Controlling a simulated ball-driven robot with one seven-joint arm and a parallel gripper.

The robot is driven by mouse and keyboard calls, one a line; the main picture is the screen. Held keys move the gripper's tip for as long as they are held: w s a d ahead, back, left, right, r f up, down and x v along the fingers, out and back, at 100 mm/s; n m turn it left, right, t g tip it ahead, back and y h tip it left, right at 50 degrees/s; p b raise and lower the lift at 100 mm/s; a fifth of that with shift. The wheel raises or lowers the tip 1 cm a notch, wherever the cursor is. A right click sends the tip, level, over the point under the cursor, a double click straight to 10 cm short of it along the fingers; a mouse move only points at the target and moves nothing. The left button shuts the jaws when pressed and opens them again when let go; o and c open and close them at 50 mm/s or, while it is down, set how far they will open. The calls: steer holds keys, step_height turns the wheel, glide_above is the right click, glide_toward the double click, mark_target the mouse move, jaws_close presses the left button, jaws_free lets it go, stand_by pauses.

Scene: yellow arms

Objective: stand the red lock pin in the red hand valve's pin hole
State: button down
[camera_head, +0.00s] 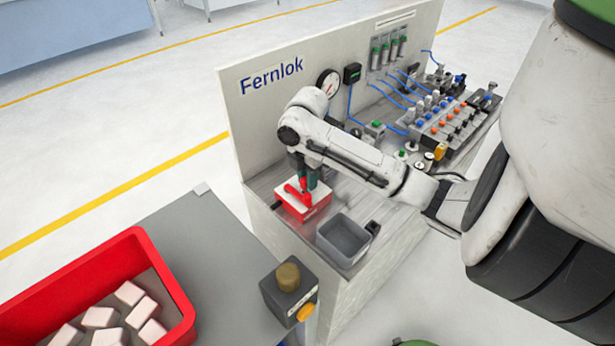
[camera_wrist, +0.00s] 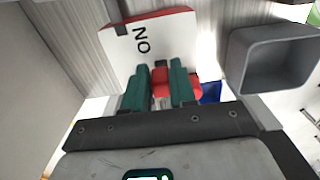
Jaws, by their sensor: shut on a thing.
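The red hand valve (camera_head: 304,208) is a red box with a white top plate and a red handle, on the bench near its front left corner. In the wrist view its white plate (camera_wrist: 150,45) carries the letters ON, seen upside down. My gripper (camera_head: 308,180) points down over the valve. In the wrist view its two green fingers (camera_wrist: 160,72) are shut on a red piece, the red lock pin (camera_wrist: 160,84). Another red part shows right of the fingers. The pin's lower end and the pin hole are hidden, so I cannot tell whether they meet.
An open grey bin (camera_head: 345,238) stands just right of the valve; it also shows in the wrist view (camera_wrist: 272,60). A back panel (camera_head: 262,110) with a gauge rises behind. A red crate (camera_head: 170,275) of white blocks stands on the grey table at front left.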

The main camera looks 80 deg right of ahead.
steer(key=shift+f+b, duration=0.75)
steer(key=shift+f, duration=0.3)
steer(key=c, duration=0.8)
jaws_free()
steer(key=shift+c, duration=0.2)
step_height(320, 180, up, 9)
steer(key=p, duration=0.6)
